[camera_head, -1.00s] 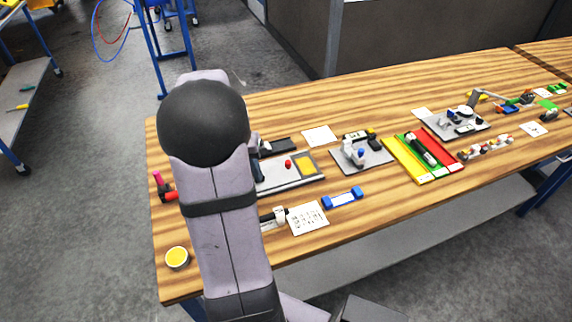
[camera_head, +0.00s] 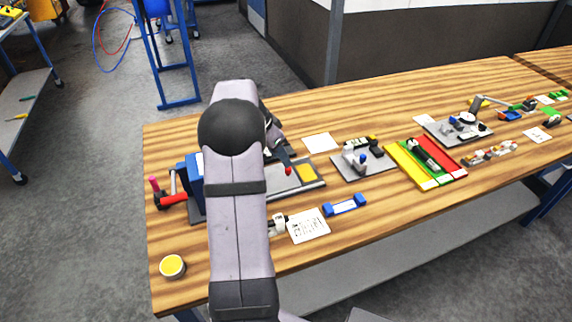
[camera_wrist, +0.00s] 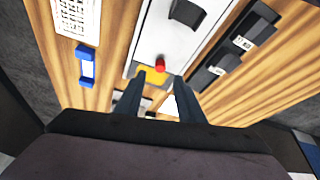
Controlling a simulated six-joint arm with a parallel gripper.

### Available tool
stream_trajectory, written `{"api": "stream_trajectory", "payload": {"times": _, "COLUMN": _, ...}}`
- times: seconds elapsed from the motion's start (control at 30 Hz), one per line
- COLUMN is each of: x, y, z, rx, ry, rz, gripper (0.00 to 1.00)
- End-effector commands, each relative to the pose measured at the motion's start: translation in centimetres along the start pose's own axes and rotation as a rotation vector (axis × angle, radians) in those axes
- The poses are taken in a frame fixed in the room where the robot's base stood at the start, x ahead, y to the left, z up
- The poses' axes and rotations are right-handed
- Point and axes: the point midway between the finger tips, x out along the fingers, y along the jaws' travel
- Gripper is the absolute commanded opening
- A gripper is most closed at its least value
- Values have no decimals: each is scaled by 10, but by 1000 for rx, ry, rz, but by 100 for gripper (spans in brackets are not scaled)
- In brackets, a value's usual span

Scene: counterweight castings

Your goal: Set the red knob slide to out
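The red knob (camera_head: 288,170) stands on a light grey panel (camera_head: 283,185) with a yellow patch (camera_head: 306,173) at its right end. The knob (camera_wrist: 160,63) also shows in the wrist view, close to the yellow patch (camera_wrist: 150,77). My gripper (camera_wrist: 159,80) is open and empty. Its two dark fingers point at the panel, with the knob in line with the gap between their tips. Whether the tips are beside the knob or still above it, I cannot tell. In the head view my arm hides part of the panel, and a dark finger reaches close to the knob.
A blue block (camera_head: 190,172) with a red-handled lever (camera_head: 172,199) stands left of my arm. A dark labelled fixture (camera_wrist: 232,50) lies beside the panel. A blue piece (camera_head: 345,204), a printed card (camera_head: 308,226) and a grey plate with small parts (camera_head: 363,166) lie to the right.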

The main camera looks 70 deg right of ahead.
Motion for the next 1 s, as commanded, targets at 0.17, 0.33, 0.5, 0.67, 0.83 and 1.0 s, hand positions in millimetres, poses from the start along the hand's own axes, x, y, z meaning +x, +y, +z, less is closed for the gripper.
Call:
{"api": "stream_trajectory", "payload": {"times": 0.17, "x": 22, "y": 2, "z": 0, "rx": 0, "ry": -3, "rz": 5, "gripper": 35}}
{"api": "stream_trajectory", "payload": {"times": 0.33, "x": 43, "y": 1, "z": 0, "rx": -2, "ry": -3, "rz": 4, "gripper": 35}}
{"api": "stream_trajectory", "payload": {"times": 0.5, "x": 56, "y": 1, "z": 0, "rx": 0, "ry": -2, "rz": 1, "gripper": 35}}
{"api": "stream_trajectory", "payload": {"times": 0.67, "x": 60, "y": 0, "z": 0, "rx": -1, "ry": -2, "rz": -1, "gripper": 35}}
{"api": "stream_trajectory", "payload": {"times": 0.83, "x": 60, "y": 0, "z": 1, "rx": -1, "ry": -1, "rz": -1, "gripper": 35}}
{"api": "stream_trajectory", "payload": {"times": 1.0, "x": 60, "y": 0, "z": 1, "rx": -1, "ry": -1, "rz": -1, "gripper": 2}}
